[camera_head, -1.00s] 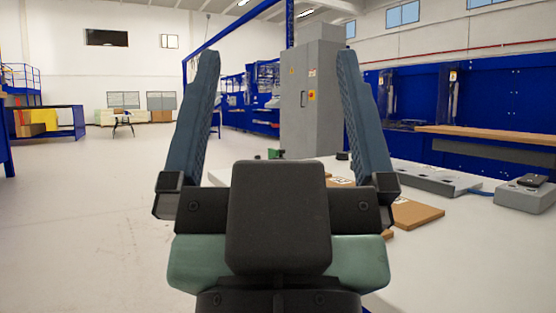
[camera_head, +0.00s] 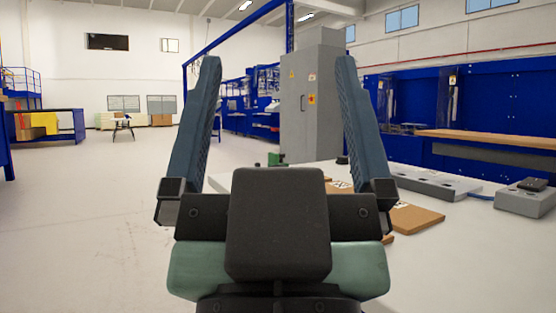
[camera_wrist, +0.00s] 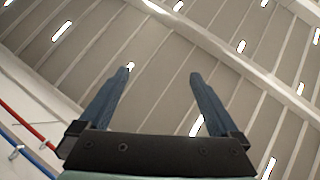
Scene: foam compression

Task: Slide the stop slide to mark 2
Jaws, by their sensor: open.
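My gripper (camera_head: 278,75) is raised in front of the head camera with its two blue fingers spread wide and nothing between them. In the wrist view my gripper (camera_wrist: 160,72) points up toward the ceiling. The white worktable (camera_head: 325,172) stands behind and to the right of the gripper, apart from it. I cannot make out the stop slide or mark 2; my gripper hides part of the tabletop. A grey plate fixture (camera_head: 432,184) lies on the table at the right.
Brown boards (camera_head: 415,217) lie on the table, partly behind my gripper. A grey control box (camera_head: 525,197) sits at the far right. A small green object (camera_head: 275,159) is near the table's back edge. A grey cabinet (camera_head: 305,100) stands behind. Open floor (camera_head: 90,210) lies to the left.

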